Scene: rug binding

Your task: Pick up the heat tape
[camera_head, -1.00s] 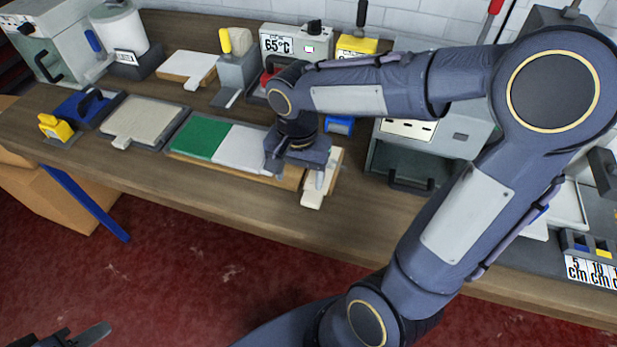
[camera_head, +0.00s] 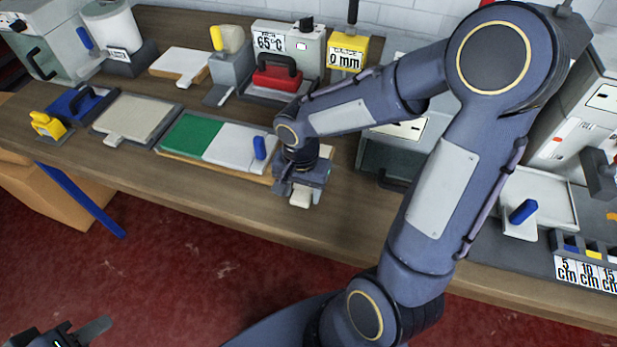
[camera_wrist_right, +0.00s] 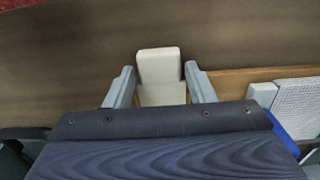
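No piece in view is labelled heat tape. A cream strip lies at the right end of the green and white panels, mostly hidden under my right gripper (camera_head: 302,190). Its pale end tab (camera_head: 300,198) sticks out toward the bench's front edge. In the right wrist view the tab (camera_wrist_right: 160,66) sits between the two grey fingers of my right gripper (camera_wrist_right: 159,72). Gaps show on both sides, so the gripper is open around it. I cannot tell the height of the fingers. My left gripper (camera_head: 75,336) is partly cut off at the bottom left, away from the bench.
The green panel (camera_head: 188,137) and white panel (camera_head: 228,148), with a blue handle, lie left of my right gripper. A grey box (camera_head: 382,160) is on the right. The bench front is clear.

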